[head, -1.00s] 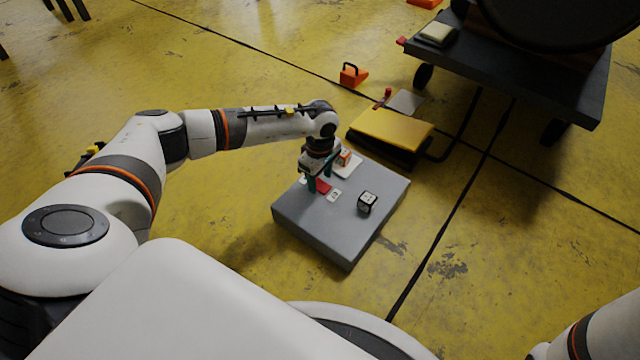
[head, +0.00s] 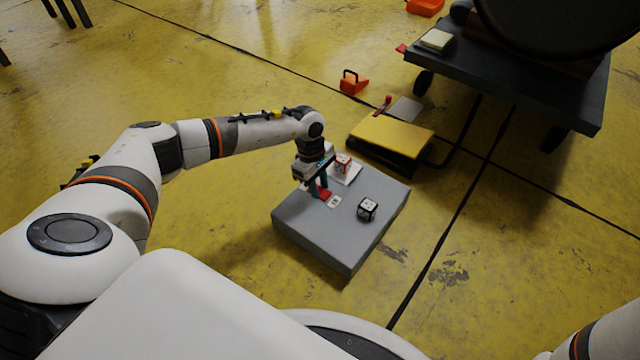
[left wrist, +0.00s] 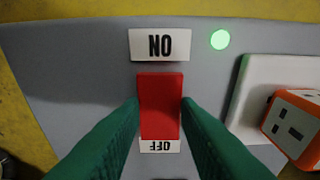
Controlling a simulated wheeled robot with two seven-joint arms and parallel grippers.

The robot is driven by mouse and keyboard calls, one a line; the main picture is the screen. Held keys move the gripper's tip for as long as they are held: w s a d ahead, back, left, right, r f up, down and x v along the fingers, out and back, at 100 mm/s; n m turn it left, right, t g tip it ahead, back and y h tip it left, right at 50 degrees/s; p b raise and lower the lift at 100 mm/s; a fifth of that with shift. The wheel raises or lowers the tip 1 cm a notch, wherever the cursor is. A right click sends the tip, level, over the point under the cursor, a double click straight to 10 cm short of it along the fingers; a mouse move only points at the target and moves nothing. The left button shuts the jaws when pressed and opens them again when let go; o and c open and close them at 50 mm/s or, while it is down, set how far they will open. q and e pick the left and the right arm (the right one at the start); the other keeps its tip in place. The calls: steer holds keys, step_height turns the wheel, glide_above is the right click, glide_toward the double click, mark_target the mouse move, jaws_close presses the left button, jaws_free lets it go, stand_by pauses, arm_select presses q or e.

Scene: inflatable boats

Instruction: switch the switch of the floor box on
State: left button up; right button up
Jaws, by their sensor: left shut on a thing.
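The floor box is a low grey box (head: 345,245) on the floor in front of me. Its red switch (left wrist: 159,105) lies between an ON label (left wrist: 160,45) and an OFF label (left wrist: 160,146), both upside down in the left wrist view. A round light (left wrist: 220,40) beside the ON label glows green. My left gripper (head: 318,190) reaches down onto the box. Its green fingers (left wrist: 160,112) are shut on the red switch, one on each side. They partly hide the area around the OFF label. My right gripper is out of view.
An orange-and-white plug cube (left wrist: 295,125) sits on a white socket plate (left wrist: 255,75) beside the switch. A black-and-white cube (head: 367,208) stands on the box. Behind are a yellow-topped case (head: 392,135), an orange wedge (head: 354,83) and a dark wheeled cart (head: 510,85).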

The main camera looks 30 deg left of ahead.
arm_select(q)
steer(key=shift+a+h, duration=0.1)
steer(key=shift+h, duration=0.4)
steer(key=o, duration=1)
steer(key=p+v, duration=0.7)
steer(key=v, duration=0.5)
